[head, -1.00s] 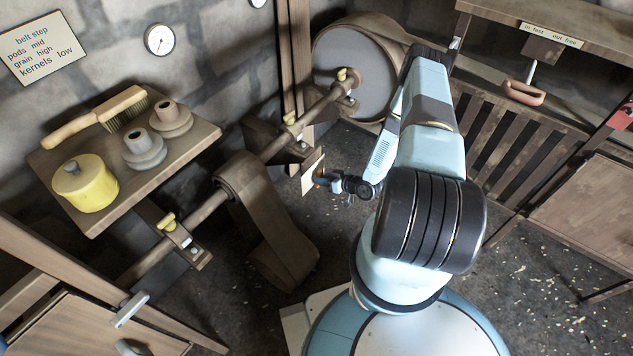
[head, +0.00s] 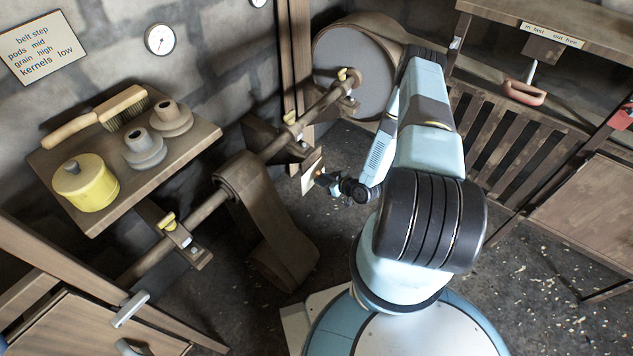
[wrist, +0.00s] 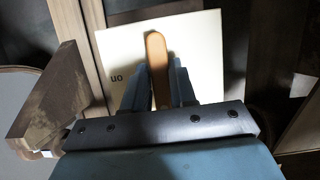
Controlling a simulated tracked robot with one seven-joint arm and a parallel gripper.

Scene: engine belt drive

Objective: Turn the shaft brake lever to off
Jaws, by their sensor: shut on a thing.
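The shaft brake lever (wrist: 157,60) is an orange-brown handle in the wrist view, standing in front of a pale plate (wrist: 205,50). The plate carries the upside-down word "on" to the left of the lever. The other end of the lettering is not visible. My gripper (wrist: 161,88) is shut on the lever, with one finger on each side of it. In the head view my gripper (head: 330,182) is at the small pale plate (head: 312,178), beside the wooden post. The lever is too small there to read its angle.
The line shaft (head: 205,208) with its belt (head: 265,215) runs close left of my gripper. A large drum (head: 350,75) stands behind. A shelf (head: 205,135) holds a brush, a yellow pot and grey stepped parts. A slatted wooden rack (head: 500,140) is at right.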

